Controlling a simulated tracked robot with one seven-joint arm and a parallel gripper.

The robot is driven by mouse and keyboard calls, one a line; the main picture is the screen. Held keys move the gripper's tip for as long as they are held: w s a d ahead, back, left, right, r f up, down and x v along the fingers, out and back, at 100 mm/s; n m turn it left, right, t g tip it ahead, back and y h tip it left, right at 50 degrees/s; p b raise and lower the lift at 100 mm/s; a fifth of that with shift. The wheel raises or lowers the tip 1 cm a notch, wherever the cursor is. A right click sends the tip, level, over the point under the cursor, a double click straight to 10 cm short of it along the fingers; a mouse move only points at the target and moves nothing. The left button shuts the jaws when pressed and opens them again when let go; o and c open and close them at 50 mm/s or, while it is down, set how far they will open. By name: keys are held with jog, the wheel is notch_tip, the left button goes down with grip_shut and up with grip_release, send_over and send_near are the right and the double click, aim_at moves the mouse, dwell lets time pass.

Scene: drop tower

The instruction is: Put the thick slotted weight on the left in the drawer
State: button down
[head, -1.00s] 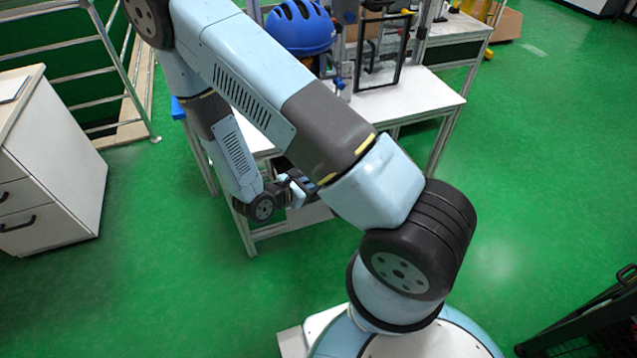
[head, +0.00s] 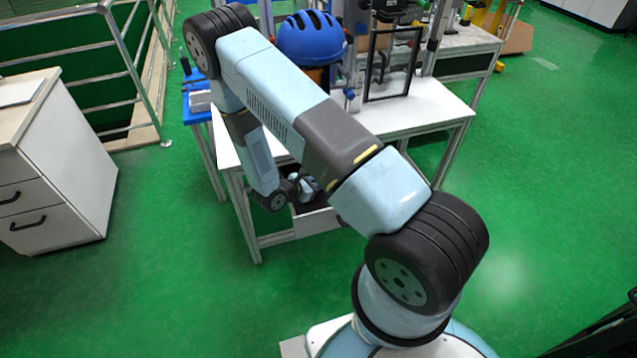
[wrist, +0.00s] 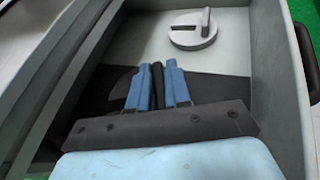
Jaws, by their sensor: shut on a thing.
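In the wrist view, my gripper (wrist: 158,82) points down with its blue fingers shut on a dark piece (wrist: 156,76). The piece looks like the thick slotted weight seen edge-on; its slot is hidden. The fingers are over the inside of a grey-walled drawer (wrist: 276,70). A dark rounded shape shows left of the fingers; I cannot tell whether it is part of the weight. In the head view, my gripper (head: 308,188) is small and partly hidden by my arm, at the open drawer (head: 318,223) under the white table. Whether the weight touches the drawer floor is unclear.
A blue helmet (head: 311,38) and a black frame (head: 392,68) stand on the table (head: 425,105). A white cabinet (head: 60,170) stands left. Green floor is clear at right.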

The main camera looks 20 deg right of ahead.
jog(key=shift+w+d+f, duration=0.15)
jog(key=shift+w+f, duration=0.3)
jog(key=shift+f, duration=1.45)
jog(key=c, duration=1.1)
grip_release()
jog(key=shift+s, duration=0.1)
